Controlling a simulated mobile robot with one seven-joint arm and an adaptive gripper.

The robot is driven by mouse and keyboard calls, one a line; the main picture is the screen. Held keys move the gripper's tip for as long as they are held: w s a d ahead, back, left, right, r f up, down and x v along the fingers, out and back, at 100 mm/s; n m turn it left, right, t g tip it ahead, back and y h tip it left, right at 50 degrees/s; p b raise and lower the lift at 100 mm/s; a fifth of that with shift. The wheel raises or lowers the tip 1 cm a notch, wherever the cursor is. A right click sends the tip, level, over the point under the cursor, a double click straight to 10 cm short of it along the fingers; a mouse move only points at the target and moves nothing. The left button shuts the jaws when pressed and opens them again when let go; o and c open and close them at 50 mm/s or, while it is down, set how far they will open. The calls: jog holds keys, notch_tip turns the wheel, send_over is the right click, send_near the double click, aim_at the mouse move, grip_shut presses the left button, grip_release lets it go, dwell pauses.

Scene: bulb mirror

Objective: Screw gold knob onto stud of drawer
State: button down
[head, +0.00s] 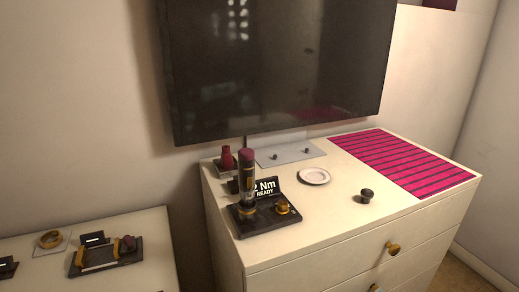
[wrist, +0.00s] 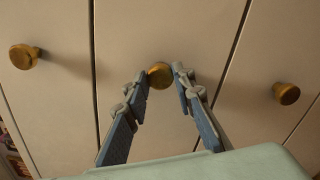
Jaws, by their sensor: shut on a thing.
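The gold knob (wrist: 159,75) is in the middle of the wrist view, in front of a pale drawer front (wrist: 160,25). My gripper (wrist: 160,77) is shut on it, one blue-grey finger on each side. The knob's round face points toward the wrist camera. It hides any stud behind it, so I cannot tell whether it touches the drawer or how it sits on a thread. In the head view the white dresser (head: 330,250) has a gold knob (head: 393,248) on its upper drawer. My gripper cannot be made out in the head view.
Other gold knobs flank mine, at left (wrist: 24,56) and right (wrist: 286,93). The dresser top holds a black torque station (head: 262,222), a white dish (head: 314,176), a dark cup (head: 366,196) and a pink striped mat (head: 405,160). A low white table (head: 150,235) stands left.

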jog(key=c, duration=2)
grip_release()
jog(key=shift+o, duration=0.2)
jog(key=v, duration=0.3)
jog(key=o, duration=0.6)
jog(key=shift+c, duration=0.2)
